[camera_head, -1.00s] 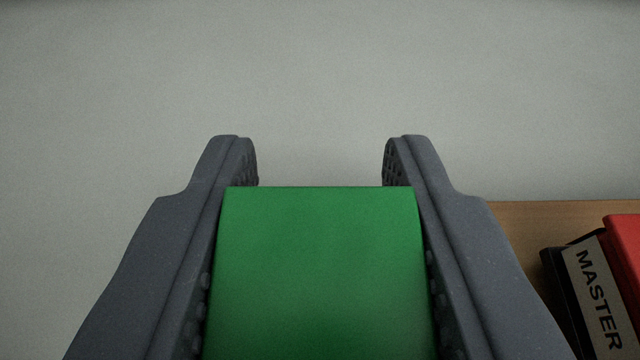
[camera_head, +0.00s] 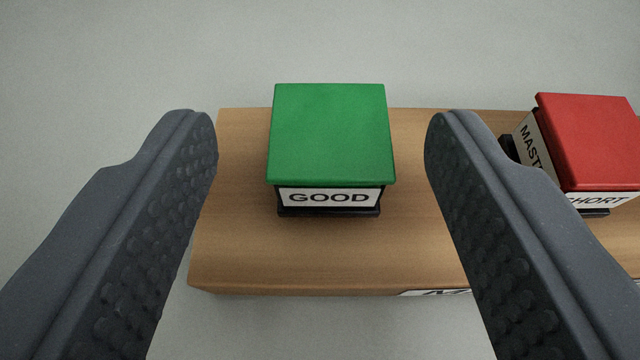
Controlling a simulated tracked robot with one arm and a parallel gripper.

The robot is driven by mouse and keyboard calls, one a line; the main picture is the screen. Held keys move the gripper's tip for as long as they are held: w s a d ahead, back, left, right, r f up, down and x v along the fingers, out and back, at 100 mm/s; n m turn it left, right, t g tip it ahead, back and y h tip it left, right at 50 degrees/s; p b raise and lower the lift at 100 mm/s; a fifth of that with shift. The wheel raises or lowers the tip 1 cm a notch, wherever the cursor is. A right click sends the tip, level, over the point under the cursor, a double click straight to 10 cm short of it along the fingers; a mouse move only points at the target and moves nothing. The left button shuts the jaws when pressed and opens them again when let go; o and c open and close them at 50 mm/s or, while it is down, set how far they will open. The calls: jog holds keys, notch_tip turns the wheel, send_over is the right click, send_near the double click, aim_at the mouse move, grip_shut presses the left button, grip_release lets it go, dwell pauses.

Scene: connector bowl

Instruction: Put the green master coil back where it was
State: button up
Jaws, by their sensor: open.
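The green master coil (camera_head: 331,135) is a block with a green top and a white label reading "GOOD" on its front. It stands upright on the left part of a wooden board (camera_head: 240,240), on a dark base. My gripper (camera_head: 321,125) is open and empty. Its two grey fingers are wide apart, one on each side of the coil in the picture, with clear gaps between. The fingers do not touch the coil.
A red block (camera_head: 590,140) labelled "MASTER" and "SHORT" stands on the board to the right, partly behind my right finger. A white label (camera_head: 435,293) shows on the board's front edge, mostly hidden. Grey surface surrounds the board.

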jog(key=v, duration=0.4)
jog(key=shift+r, duration=0.15)
jog(key=shift+b+v, duration=1.65)
jog(key=shift+b, duration=0.95)
jog(key=shift+d+r, duration=0.1)
notch_tip(320, 180, up, 24)
jog(key=d+t+y, duration=0.1)
jog(key=s+r, duration=0.7)
jog(key=r, duration=0.5)
jog(key=s+r+t+h, duration=0.1)
jog(key=s+r, duration=0.6)
jog(key=r, duration=0.5)
jog(key=shift+a, duration=0.35)
